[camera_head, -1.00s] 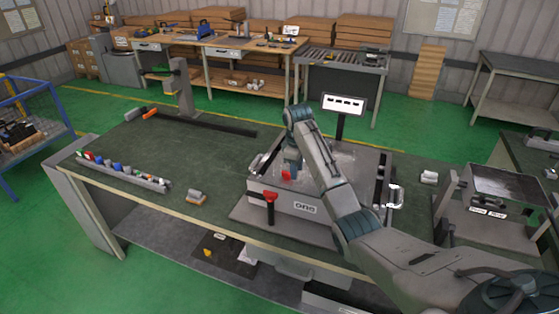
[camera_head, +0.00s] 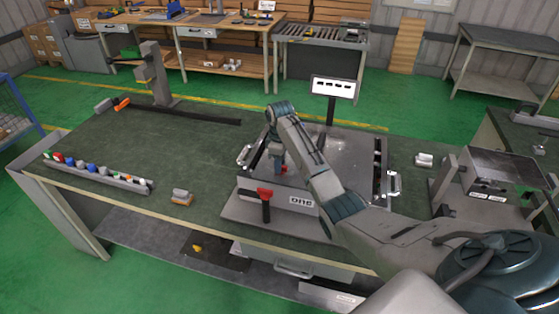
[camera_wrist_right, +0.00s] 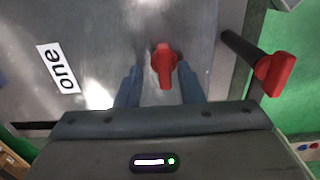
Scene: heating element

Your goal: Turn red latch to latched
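A red knob (camera_wrist_right: 163,62) on the grey metal box lies between and just ahead of the two blue fingertips of my right gripper (camera_wrist_right: 160,70) in the right wrist view. The fingers are apart, with a gap on each side of the knob. In the head view my right gripper (camera_head: 279,162) points down over the box (camera_head: 338,150), and only a little red shows beside it. A second red handle (camera_head: 264,193) on a black stem stands at the box's front left; it also shows in the right wrist view (camera_wrist_right: 274,73). My left gripper is out of view.
The box stands on a green-topped workbench (camera_head: 195,155) with a sign (camera_head: 333,88) behind it. A rail of small coloured parts (camera_head: 97,174) lies at the left. A grey fixture (camera_head: 490,175) stands at the right. The bench's left middle is clear.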

